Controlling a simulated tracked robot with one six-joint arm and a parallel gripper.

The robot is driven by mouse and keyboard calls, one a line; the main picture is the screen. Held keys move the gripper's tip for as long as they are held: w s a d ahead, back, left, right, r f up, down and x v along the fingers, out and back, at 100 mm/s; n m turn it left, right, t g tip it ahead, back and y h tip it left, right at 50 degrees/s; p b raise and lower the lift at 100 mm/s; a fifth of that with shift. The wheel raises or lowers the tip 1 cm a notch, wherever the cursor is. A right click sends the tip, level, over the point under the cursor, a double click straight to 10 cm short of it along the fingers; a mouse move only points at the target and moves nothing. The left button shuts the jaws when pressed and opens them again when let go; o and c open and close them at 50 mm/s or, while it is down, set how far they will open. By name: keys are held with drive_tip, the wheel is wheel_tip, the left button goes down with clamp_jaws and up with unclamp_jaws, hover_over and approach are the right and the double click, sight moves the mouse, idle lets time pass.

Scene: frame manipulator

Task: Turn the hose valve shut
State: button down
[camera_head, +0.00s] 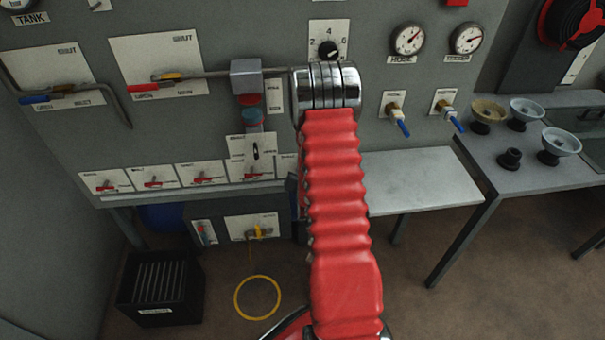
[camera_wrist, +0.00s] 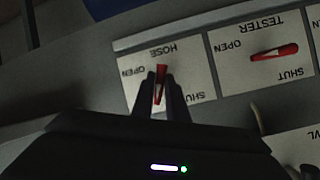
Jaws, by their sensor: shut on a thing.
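In the wrist view, the hose valve is a small red handle (camera_wrist: 161,72) on a white plate (camera_wrist: 194,76) lettered HOSE, OPEN and SHUT, upside down. The handle points up and down in the picture, at an angle to that of the tester valve. My gripper (camera_wrist: 161,80) has its two dark fingers closed around the handle, one on each side. The handle's lower part is partly hidden between the fingers. In the head view my red arm covers the gripper, and I cannot make out the hose valve there.
The tester valve (camera_wrist: 274,52) sits right beside the hose plate in the wrist view. The head view shows a row of similar red valves (camera_head: 155,180), a grey shelf (camera_head: 420,180), a side table with bowls (camera_head: 560,142) and a black crate (camera_head: 160,290).

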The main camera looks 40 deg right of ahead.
drive_tip(key=shift+a+f+n+g+h, duration=0.15)
drive_tip(key=shift+n+g+h, duration=0.15)
drive_tip(key=shift+n+h, duration=0.35)
drive_tip(key=shift+a+f+n+g+h, duration=0.1)
drive_tip(key=shift+n+g+h, duration=0.25)
drive_tip(key=shift+n, duration=0.5)
drive_tip(key=c, duration=1.7)
unclamp_jaws()
drive_tip(key=shift+r, duration=0.15)
drive_tip(key=shift+c, duration=0.2)
drive_tip(key=v, duration=1.3)
drive_tip(key=shift+s+a, duration=0.2)
drive_tip(key=shift+a, duration=0.05)
